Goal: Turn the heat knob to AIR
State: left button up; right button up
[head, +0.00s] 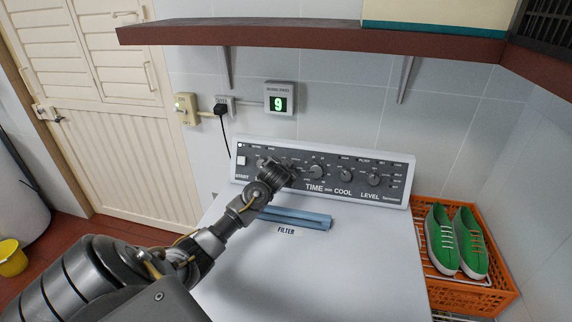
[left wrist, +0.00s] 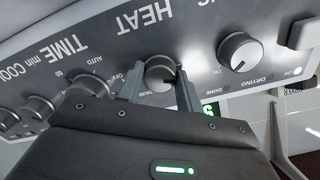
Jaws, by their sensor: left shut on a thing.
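The heat knob (left wrist: 160,76) is a round dark knob with a silver face, below the upside-down word HEAT in the left wrist view. My left gripper (left wrist: 159,92) has one finger on each side of it and is shut on it. In the head view my left gripper (head: 277,171) is at the control panel (head: 394,199) and hides the heat knob and its label. Part of the knob's scale is covered by the fingers, and I cannot read its setting or find the word AIR. My right gripper is not in view.
The time knob (head: 316,171), cool knob (head: 346,175) and level knob (head: 375,180) are to the right. Another knob (left wrist: 238,52) and the white start button (head: 241,161) are on the other side. A blue filter handle (head: 300,219) lies below. A shelf (head: 300,36) overhangs the panel.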

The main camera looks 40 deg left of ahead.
pick_arm(q)
jog(key=shift+n+p, duration=1)
jog(key=shift+n, duration=0.6)
jog(key=o, duration=1)
jog(key=b+v, duration=0.2)
jog(key=v, duration=0.8)
jog(key=shift+s+r, duration=0.2)
jog(key=shift+s, duration=0.15)
jog(key=shift+d, duration=0.1)
